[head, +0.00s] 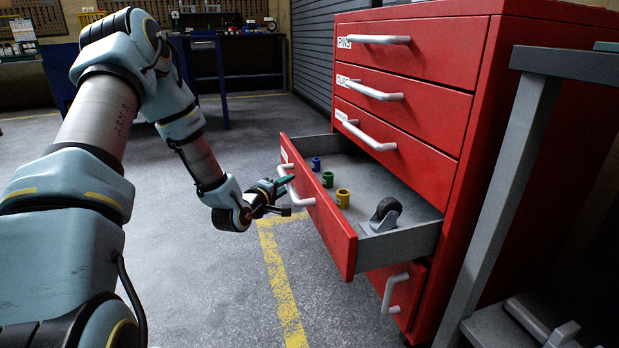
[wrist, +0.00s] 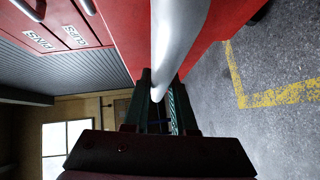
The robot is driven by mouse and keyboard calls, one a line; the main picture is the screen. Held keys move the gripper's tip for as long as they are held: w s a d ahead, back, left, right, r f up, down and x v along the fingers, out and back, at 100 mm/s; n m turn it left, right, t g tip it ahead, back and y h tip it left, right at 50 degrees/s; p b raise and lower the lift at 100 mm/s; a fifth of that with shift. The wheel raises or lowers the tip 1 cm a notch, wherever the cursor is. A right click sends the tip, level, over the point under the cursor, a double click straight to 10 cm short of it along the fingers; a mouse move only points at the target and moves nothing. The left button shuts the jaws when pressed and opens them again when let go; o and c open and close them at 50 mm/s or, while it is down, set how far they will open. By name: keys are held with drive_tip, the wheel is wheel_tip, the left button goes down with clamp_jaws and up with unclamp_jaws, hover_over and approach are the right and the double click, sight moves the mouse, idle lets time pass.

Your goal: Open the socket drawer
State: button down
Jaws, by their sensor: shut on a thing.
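The socket drawer (head: 335,225) is the fourth drawer down in the red cabinet, and it stands pulled well out. Its label is hidden or too small to read. My gripper (head: 286,186) is at the drawer's white bar handle (head: 301,190), near its far end, shut on it. In the wrist view the handle (wrist: 178,50) runs between the two fingers of my gripper (wrist: 159,105). Inside the drawer are a blue socket (head: 316,163), a green socket (head: 328,179), a yellow socket (head: 343,197) and a caster wheel (head: 384,213).
The closed drawers above include one labelled PINS (head: 410,45). A lower drawer handle (head: 392,290) sits below the open drawer. A grey metal frame (head: 505,190) stands close on the right. The floor (head: 210,290) left of the drawer is clear, with a yellow line (head: 281,285).

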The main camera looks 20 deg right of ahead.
drive_tip(key=a+p, duration=0.1)
drive_tip(key=a, duration=0.6)
drive_tip(key=shift+w+a, duration=0.25)
drive_tip(key=shift+w, duration=0.2)
drive_tip(key=c, duration=0.7)
unclamp_jaws()
drive_tip(key=shift+c, duration=0.2)
drive_tip(key=p+v, duration=0.2)
drive_tip(key=v, duration=0.8)
drive_tip(key=shift+s+a, duration=0.2)
drive_tip(key=shift+a, duration=0.1)
